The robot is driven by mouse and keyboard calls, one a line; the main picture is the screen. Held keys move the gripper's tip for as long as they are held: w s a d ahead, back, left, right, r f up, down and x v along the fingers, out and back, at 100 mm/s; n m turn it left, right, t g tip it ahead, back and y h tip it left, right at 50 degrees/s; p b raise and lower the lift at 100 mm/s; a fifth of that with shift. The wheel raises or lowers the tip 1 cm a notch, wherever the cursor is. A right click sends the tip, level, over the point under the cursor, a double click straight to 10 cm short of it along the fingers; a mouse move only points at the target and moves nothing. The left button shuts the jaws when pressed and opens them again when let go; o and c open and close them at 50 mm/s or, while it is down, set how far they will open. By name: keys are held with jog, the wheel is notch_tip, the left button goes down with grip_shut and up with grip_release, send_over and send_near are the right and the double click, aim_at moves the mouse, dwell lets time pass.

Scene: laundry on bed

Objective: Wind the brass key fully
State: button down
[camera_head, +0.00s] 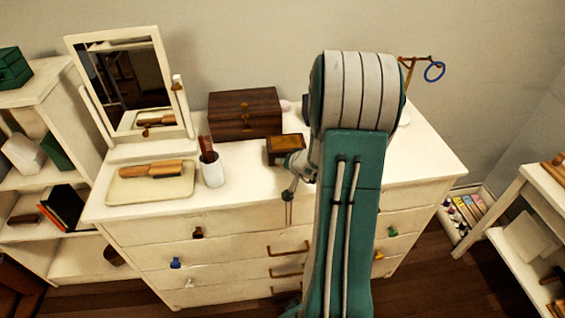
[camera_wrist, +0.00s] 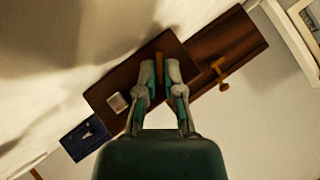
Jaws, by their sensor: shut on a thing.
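A small wooden box (camera_head: 284,147) with a brass-coloured top panel sits on the white dresser top near its front edge, left of my arm. In the wrist view a dark wooden box (camera_wrist: 115,82) lies under my gripper (camera_wrist: 159,66). The two fingers are close together around a thin brass piece, seemingly the brass key (camera_wrist: 159,69), and hide much of it. In the head view my gripper (camera_head: 296,162) is at the small box's right front side, partly hidden by my arm. The key cannot be made out there.
A larger wooden chest (camera_head: 245,114) stands behind the small box. A cup with a brush (camera_head: 212,172), a tray (camera_head: 120,190) with a hairbrush and a mirror (camera_head: 130,85) are to the left. A brass stand with a blue ring (camera_head: 434,71) is at the right.

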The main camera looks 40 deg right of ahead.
jog(key=shift+s+f, duration=0.1)
jog(key=shift+f, duration=0.05)
jog(key=m+t+y, duration=0.2)
jog(key=shift+s+d+f+m+t, duration=0.1)
jog(key=shift+f+m+t, duration=0.1)
jog(key=shift+m+t, duration=0.1)
jog(key=shift+f+m+t+y, duration=0.15)
jog(key=shift+m+t+y, duration=0.8)
jog(key=shift+t, duration=0.35)
jog(key=c, duration=0.8)
grip_release()
jog(key=shift+d, duration=0.1)
